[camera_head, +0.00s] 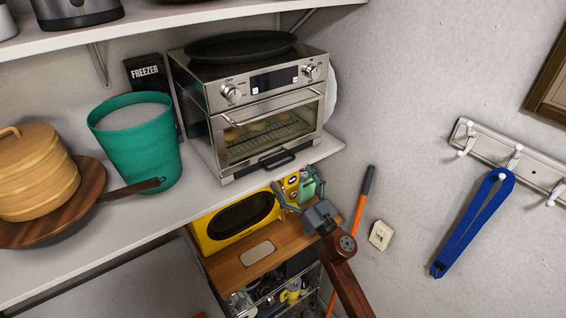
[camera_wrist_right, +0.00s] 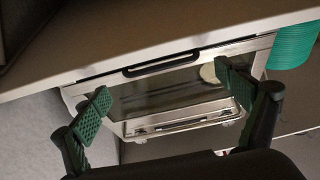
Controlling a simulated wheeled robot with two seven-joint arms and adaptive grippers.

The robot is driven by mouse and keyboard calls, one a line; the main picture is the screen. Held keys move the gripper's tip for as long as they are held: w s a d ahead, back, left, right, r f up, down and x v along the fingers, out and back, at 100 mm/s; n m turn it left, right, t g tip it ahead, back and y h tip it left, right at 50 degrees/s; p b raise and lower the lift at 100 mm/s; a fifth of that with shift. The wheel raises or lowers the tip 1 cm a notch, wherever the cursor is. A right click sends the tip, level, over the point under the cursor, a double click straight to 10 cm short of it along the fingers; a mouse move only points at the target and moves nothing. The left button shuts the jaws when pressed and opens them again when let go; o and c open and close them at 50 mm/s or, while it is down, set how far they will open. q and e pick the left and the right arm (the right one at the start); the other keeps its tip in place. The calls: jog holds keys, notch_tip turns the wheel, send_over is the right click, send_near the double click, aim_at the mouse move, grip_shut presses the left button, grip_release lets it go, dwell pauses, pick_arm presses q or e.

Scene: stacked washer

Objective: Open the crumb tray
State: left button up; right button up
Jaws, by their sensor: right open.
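A steel toaster oven (camera_head: 262,105) stands on the white shelf, its glass door shut. The crumb tray's black handle (camera_head: 277,159) is at the bottom of its front, and the tray appears pushed in. My right gripper (camera_head: 296,193) is open and empty, in front of the oven and apart from the handle. In the right wrist view, which looks upside down, the crumb tray handle (camera_wrist_right: 160,63) lies above the spread fingers of the right gripper (camera_wrist_right: 164,98), and the oven door (camera_wrist_right: 165,95) shows between them. My left gripper is not in view.
The white shelf (camera_head: 215,198) has its front edge near the gripper. A teal bin (camera_head: 140,150) stands left of the oven, and a dark pan (camera_head: 240,46) rests on top. Below are a yellow appliance (camera_head: 212,232) and a wooden surface (camera_head: 228,268). A wall is at right.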

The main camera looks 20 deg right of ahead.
aim_at(283, 164)
jog(key=x, duration=0.5)
jog(key=shift+w+a+r+p, duration=0.1)
jog(key=shift+w+p, duration=0.2)
jog(key=shift+w, duration=0.1)
jog(key=c, duration=1.4)
